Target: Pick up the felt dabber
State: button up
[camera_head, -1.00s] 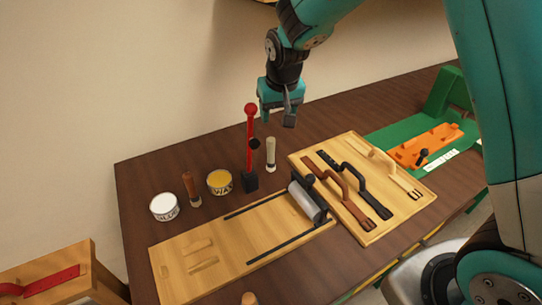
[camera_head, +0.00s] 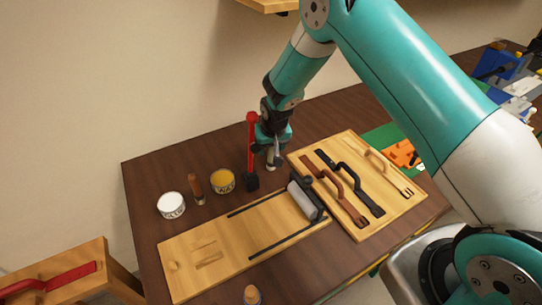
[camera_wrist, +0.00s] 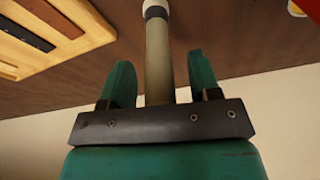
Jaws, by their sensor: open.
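The felt dabber (camera_head: 271,164) stands upright on the dark table, pale with a white lower end, just right of the red lever. In the wrist view the dabber (camera_wrist: 158,62) shows a beige shaft, a dark band and a white end, running between my two green fingers. My gripper (camera_head: 274,148) is lowered around its upper part, pointing down. In the wrist view my gripper (camera_wrist: 160,80) is open, with a visible gap on each side of the shaft. The dabber's top is hidden by my gripper in the head view.
The red lever (camera_head: 252,145) stands close on the left. A wax tin (camera_head: 222,181), a brown-handled tool (camera_head: 195,187) and a white tin (camera_head: 171,205) stand further left. A roller (camera_head: 305,199) lies in front, and a strap board (camera_head: 398,205) at right.

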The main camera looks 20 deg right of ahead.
jog(key=shift+w+f, duration=0.15)
jog(key=shift+f, duration=0.3)
jog(key=c, duration=1)
jog(key=shift+r, duration=0.1)
notch_tip(320, 180, up, 20)
jog(key=b, duration=0.5)
